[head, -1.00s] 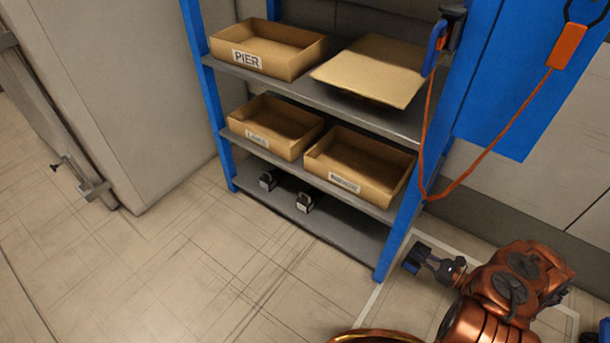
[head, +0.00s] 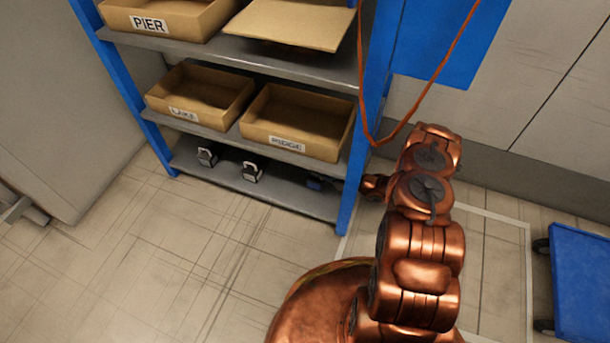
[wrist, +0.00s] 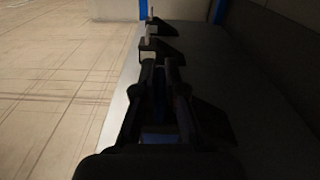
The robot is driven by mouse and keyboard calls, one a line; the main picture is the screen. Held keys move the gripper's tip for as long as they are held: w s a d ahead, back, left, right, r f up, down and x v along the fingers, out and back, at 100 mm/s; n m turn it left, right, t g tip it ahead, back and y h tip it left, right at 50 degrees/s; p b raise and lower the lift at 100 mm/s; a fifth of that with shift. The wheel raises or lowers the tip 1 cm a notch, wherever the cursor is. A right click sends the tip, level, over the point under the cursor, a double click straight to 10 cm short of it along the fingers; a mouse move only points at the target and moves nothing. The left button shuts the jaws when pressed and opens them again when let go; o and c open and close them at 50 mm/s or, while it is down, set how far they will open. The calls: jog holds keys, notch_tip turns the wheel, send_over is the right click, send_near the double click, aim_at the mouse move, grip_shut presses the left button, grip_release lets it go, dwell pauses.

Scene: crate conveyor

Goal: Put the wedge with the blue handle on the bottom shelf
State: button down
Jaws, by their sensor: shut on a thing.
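The wedge with the blue handle (head: 314,184) is a small dark shape at the right end of the bottom shelf (head: 285,192). My gripper (head: 329,185) is shut on it, reaching in past the right blue post. In the wrist view the gripper (wrist: 161,72) points along the shelf (wrist: 255,90). A bit of blue (wrist: 158,136) shows between its fingers, and the dark wedge body (wrist: 213,121) sticks out to the right. I cannot tell whether the wedge touches the shelf.
Two other dark wedges (head: 206,156) (head: 251,172) stand further left on the bottom shelf. Above are labelled cardboard boxes (head: 287,143) (head: 183,113). An orange cable (head: 415,108) hangs by the right post (head: 366,130). A blue cart (head: 583,285) stands at the right.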

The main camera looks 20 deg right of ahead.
jog(key=shift+w+a+f+b, duration=0.7)
jog(key=shift+a+f, duration=0.15)
jog(key=shift+a, duration=0.1)
jog(key=shift+w+a+f+b, duration=0.65)
jog(key=shift+a+f, duration=0.2)
jog(key=shift+a, duration=0.05)
jog(key=shift+f, duration=0.1)
jog(key=c, duration=1.2)
grip_release()
jog(key=shift+c, duration=0.2)
jog(key=shift+s+d+r, duration=0.1)
jog(key=shift+r, duration=0.1)
jog(key=p+v, duration=0.3)
jog(key=v, duration=0.8)
jog(key=shift+s+d, duration=0.3)
